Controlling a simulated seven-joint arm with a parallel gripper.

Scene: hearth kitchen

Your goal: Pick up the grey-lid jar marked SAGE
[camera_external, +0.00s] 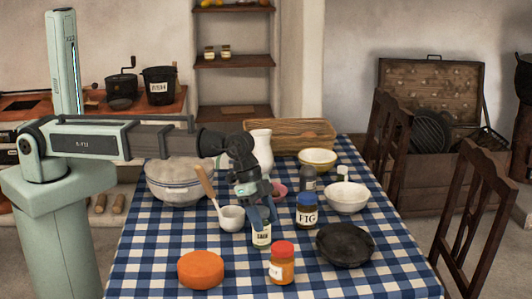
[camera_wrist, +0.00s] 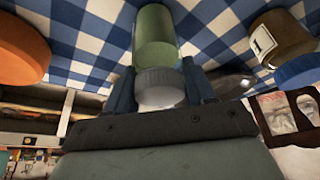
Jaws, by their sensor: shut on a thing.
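A small jar with pale green contents, a grey lid and a light label (camera_external: 261,237) is at the middle of the checked table. Its label is too small to read for sure. My gripper (camera_external: 262,217) comes down over it from above, its blue fingers shut on the lid. In the wrist view the green jar (camera_wrist: 156,38) lies between the two fingers of my gripper (camera_wrist: 161,88), one on each side of the grey lid. The jar stands about upright; I cannot tell whether its base touches the cloth.
A blue-lid FIG jar (camera_external: 307,211) stands close on the right. An orange-lid jar (camera_external: 282,264) and an orange round (camera_external: 201,268) are in front.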

